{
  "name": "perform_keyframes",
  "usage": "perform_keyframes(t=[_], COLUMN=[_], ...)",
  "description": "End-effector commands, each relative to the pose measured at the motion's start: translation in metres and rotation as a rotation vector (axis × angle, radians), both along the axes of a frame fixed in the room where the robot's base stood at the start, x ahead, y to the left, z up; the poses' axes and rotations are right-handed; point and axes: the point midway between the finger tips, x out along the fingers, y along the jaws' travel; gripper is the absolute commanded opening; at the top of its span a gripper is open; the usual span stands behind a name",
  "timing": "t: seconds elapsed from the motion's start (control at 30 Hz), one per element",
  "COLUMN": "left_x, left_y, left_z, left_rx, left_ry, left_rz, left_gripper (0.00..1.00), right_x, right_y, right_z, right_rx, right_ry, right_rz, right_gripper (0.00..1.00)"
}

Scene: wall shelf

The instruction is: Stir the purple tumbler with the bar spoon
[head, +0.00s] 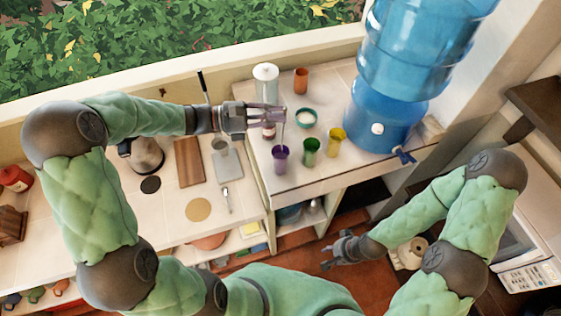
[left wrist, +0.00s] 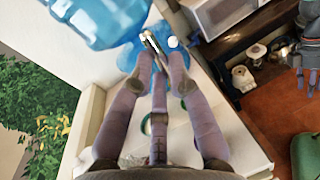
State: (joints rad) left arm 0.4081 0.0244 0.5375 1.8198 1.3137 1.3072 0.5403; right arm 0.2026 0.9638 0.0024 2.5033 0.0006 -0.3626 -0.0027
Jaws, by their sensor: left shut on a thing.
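The purple tumbler (head: 280,162) stands upright near the front left of the raised counter. My left gripper (head: 284,112) is above it, shut on the bar spoon (head: 283,130), a thin metal rod hanging nearly upright. The spoon's lower end overlaps the tumbler's mouth; I cannot tell how deep it sits. In the left wrist view the fingers (left wrist: 158,62) close around the spoon's shiny top (left wrist: 150,42), and the tumbler is hidden. My right gripper (head: 340,250) hangs empty over the floor, fingers apart; it also shows in the left wrist view (left wrist: 308,72).
Close by are a green cup (head: 311,147), a yellow cup (head: 336,138), a teal-rimmed bowl (head: 306,118) and a bottle (head: 268,131) partly behind my gripper. An orange cup (head: 301,80) and a jar (head: 265,80) stand behind. A large blue water dispenser (head: 385,120) blocks the right.

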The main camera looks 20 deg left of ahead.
Motion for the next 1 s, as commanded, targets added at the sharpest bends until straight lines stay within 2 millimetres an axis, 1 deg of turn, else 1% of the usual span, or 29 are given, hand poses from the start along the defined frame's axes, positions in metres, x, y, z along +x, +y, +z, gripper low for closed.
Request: perform_keyframes(t=[0.47,0.57,1.0], left_x=[0.000,0.000,0.000], left_y=[0.000,0.000,0.000], left_z=[0.000,0.003,0.039], left_rx=[0.000,0.000,0.001], left_ry=[0.000,0.000,-0.002], left_rz=[0.000,0.000,0.000], left_gripper=[0.00,0.00,0.00], right_x=[0.000,0.000,0.000], right_y=[0.000,0.000,0.000], right_z=[0.000,0.002,0.032], right_rx=[0.000,0.000,0.000], right_ry=[0.000,0.000,0.000], right_rz=[0.000,0.000,0.000], right_gripper=[0.37,0.37,0.37])
